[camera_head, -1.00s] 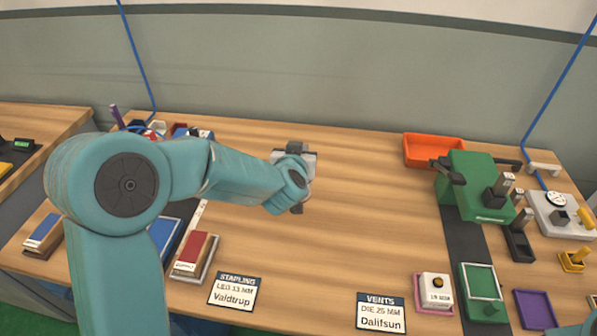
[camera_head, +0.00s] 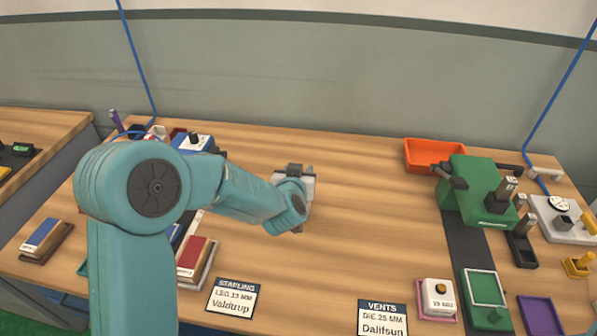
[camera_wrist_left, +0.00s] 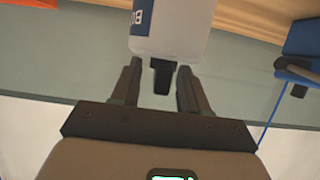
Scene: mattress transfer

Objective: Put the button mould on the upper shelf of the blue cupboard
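A white block with a blue printed label (camera_wrist_left: 168,25) and a dark knob (camera_wrist_left: 161,78) is close in the left wrist view. Its print is cut off, so I cannot tell whether it is the button mould. My left gripper (camera_wrist_left: 158,72) has its fingers on either side of the knob, with a thin gap showing on each side. In the head view my left gripper (camera_head: 297,198) is over the middle of the table; its fingertips and the block are hidden there. My right gripper is out of view. No blue cupboard shows.
An orange tray (camera_head: 435,156), a green machine (camera_head: 480,195) and a purple tray (camera_head: 540,318) are on the right. A blue box (camera_head: 192,143) is at the back left.

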